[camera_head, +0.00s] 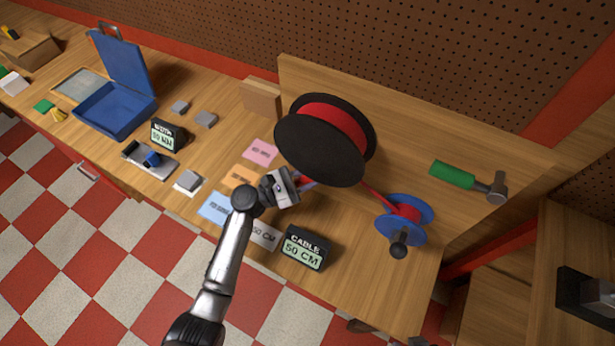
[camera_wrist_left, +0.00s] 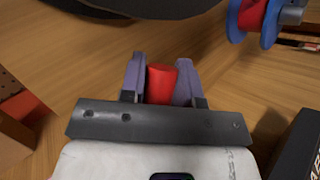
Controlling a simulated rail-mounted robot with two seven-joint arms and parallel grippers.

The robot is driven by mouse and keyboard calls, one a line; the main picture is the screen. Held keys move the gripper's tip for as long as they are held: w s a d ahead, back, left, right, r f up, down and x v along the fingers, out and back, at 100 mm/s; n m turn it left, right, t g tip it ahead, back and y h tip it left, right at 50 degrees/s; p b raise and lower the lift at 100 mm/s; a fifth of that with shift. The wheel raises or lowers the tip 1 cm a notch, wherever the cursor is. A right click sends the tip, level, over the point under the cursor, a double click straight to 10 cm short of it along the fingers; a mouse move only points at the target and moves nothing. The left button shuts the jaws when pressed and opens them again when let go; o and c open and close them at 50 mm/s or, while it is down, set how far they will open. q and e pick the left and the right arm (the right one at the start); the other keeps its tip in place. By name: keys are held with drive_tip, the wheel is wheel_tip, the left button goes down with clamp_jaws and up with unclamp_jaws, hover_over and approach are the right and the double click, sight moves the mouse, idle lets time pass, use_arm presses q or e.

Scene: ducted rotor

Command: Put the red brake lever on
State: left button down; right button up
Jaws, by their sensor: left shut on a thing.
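My left gripper (camera_head: 304,183) reaches in over the bench, just below the large black-flanged reel (camera_head: 318,152) wound with red. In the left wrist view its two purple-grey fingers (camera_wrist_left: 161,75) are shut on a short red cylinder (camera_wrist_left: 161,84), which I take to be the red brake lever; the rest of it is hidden. A red strip (camera_head: 376,197) runs from the reel to a small blue-flanged spool (camera_head: 424,211) with a black knob (camera_head: 399,246). The spool also shows in the left wrist view (camera_wrist_left: 268,25). My right gripper is not in view.
A black "CABLE 50 CM" display (camera_head: 304,250) stands right of my gripper. Coloured cards (camera_head: 241,177) lie to its left. A green-handled hammer (camera_head: 468,180) is on the wooden back panel. Bench front right is clear.

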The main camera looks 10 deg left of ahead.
use_arm(q)
drive_tip(key=c, duration=1.1)
unclamp_jaws()
drive_tip(key=shift+a, duration=0.1)
drive_tip(key=v, duration=1.3)
drive_tip(key=shift+s+a+b, duration=0.15)
drive_tip(key=shift+a+b, duration=0.2)
drive_tip(key=shift+a, duration=0.05)
